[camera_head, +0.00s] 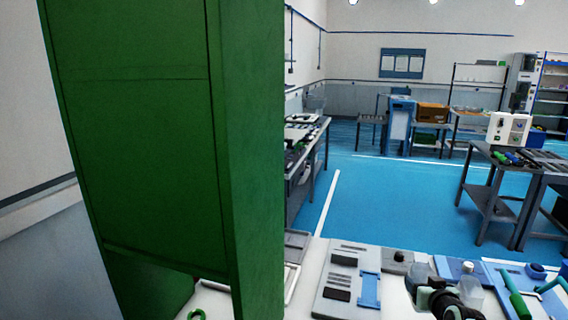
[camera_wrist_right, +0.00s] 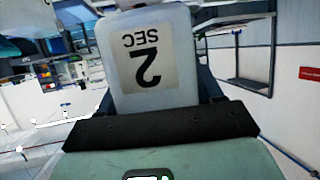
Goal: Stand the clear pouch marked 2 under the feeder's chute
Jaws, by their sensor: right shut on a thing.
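My right gripper (camera_head: 450,296) is shut on this pouch, over the bench at the lower right of the head view. A pale, clear part of the pouch (camera_head: 470,287) shows beside the gripper there. I cannot pick out the feeder's chute for certain in either view. My left gripper is not in view.
A tall green cabinet-like body (camera_head: 140,120) blocks much of the head view's left side. A grey panel unit (camera_head: 345,280) with a blue bracket (camera_head: 370,288) lies on the white bench. Green handles (camera_head: 515,295) stand right of my gripper. Blue floor (camera_head: 390,195) is open beyond.

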